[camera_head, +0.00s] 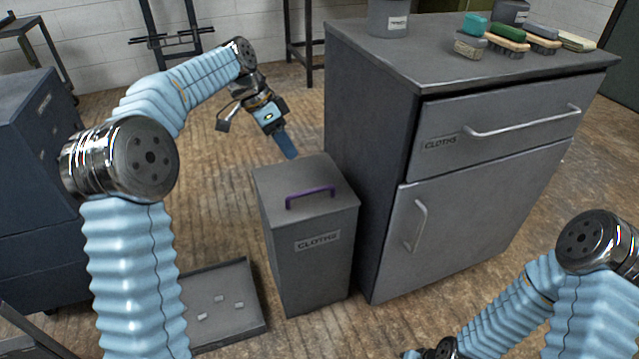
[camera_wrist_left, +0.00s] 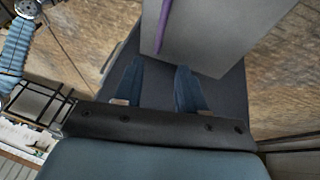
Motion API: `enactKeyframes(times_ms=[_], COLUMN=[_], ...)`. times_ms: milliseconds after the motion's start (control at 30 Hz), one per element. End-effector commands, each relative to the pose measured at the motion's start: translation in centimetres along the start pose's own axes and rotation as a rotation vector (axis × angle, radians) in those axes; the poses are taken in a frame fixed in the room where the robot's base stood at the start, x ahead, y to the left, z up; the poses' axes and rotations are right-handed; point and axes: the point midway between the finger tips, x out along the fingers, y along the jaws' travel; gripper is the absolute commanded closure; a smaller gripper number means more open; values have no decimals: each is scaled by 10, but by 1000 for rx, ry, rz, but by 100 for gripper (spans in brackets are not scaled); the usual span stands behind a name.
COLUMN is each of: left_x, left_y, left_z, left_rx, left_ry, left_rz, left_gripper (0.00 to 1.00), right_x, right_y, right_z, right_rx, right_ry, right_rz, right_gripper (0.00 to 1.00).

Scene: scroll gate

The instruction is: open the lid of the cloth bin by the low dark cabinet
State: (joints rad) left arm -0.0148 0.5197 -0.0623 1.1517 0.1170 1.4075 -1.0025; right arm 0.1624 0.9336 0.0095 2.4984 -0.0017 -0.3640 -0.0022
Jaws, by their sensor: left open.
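The cloth bin (camera_head: 318,270) is a tall grey box with a CLOTHS label, standing on the floor at the left side of the cabinet. Its flat lid (camera_head: 275,180) lies closed and carries a purple bar handle (camera_head: 310,192). My left gripper (camera_head: 290,154) is above the far edge of the lid, pointing down, beyond the handle and apart from it. In the left wrist view its two blue fingers (camera_wrist_left: 160,72) are spread with nothing between them. The purple handle (camera_wrist_left: 163,20) shows there ahead of the fingertips, on a light grey surface. My right gripper is out of view.
The low dark cabinet (camera_head: 345,150) stands close on the bin's right, with brushes (camera_head: 507,38) and containers on top. A shallow grey tray (camera_head: 255,322) with small pieces lies on the floor at the bin's left. A dark blue cabinet (camera_head: 30,190) is at far left.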

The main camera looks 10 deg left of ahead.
Motion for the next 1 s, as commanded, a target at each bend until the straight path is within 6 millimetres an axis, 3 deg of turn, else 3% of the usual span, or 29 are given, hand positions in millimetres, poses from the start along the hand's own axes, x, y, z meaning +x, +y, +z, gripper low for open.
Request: enactKeyframes(times_ms=[300,500,700,967,1000], left_x=[75,110,124,125,125], left_y=[1,1,0,0,0], left_z=[2,1,1,1,1], left_rx=[-1,-1,-2,-2,-2], left_ry=[-4,-2,-2,-1,-1], left_rz=[4,3,1,1,1], left_gripper=[60,60,60,60,64], right_x=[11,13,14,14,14], right_y=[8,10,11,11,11], right_z=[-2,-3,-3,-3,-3], right_rx=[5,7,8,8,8], right_ry=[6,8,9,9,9], right_rz=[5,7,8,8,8], right_gripper=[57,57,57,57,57])
